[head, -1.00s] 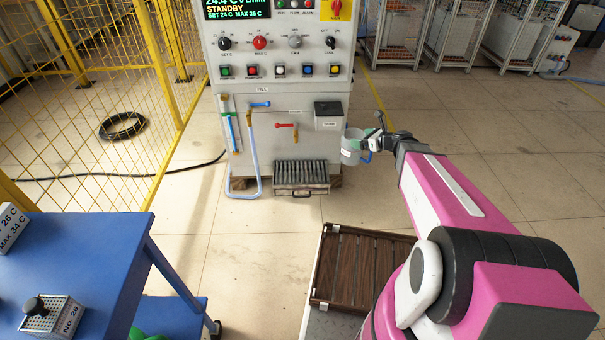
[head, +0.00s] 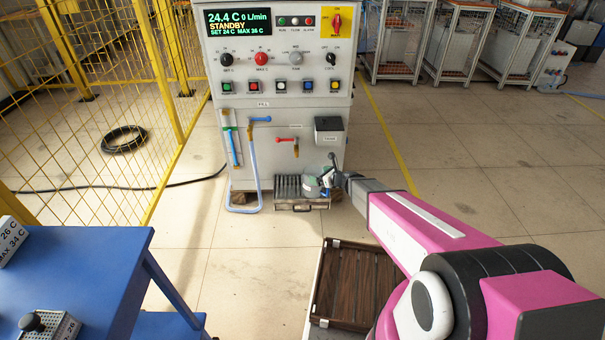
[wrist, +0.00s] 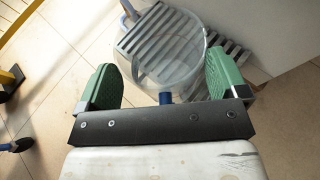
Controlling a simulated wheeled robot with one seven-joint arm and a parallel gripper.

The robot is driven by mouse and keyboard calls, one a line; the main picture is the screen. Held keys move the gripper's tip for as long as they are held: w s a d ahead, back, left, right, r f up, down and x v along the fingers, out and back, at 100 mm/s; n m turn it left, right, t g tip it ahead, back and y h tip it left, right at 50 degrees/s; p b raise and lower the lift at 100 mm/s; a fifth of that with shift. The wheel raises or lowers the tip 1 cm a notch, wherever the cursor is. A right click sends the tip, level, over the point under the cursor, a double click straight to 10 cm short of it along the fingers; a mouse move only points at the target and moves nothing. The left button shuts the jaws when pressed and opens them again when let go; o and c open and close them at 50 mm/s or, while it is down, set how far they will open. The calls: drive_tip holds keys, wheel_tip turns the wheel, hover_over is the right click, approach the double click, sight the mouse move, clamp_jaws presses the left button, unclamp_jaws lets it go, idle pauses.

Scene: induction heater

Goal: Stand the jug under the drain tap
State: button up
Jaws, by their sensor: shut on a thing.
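The jug (head: 311,187), a clear grey vessel with a blue handle, is at the right part of the slatted drip tray (head: 287,207) at the machine's foot. I cannot tell whether it rests on the slats or is just above them. My gripper (head: 327,178) is shut on the jug from the right. In the wrist view the green fingers (wrist: 165,76) lie either side of the jug (wrist: 172,58), with the slats showing through it. The drain tap (head: 287,140), with a red lever and brass spout, is on the front panel above and left of the jug.
A blue-handled fill tap (head: 260,119) and a pale hose (head: 254,175) are left of the drain tap. A dark box (head: 328,125) sits on the panel at the right. A blue table (head: 80,265) stands at the front left. The floor right of the machine is open.

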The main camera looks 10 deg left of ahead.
sight(306, 171)
drive_tip(key=x, duration=0.3)
drive_tip(key=r+x, duration=0.1)
drive_tip(key=x, duration=0.7)
drive_tip(key=shift+w+a+r, duration=0.25)
drive_tip(key=shift+w+a, duration=0.05)
drive_tip(key=shift+a, duration=0.15)
drive_tip(key=shift+s+f, duration=0.1)
drive_tip(key=shift+f, duration=0.35)
drive_tip(key=o, duration=0.9)
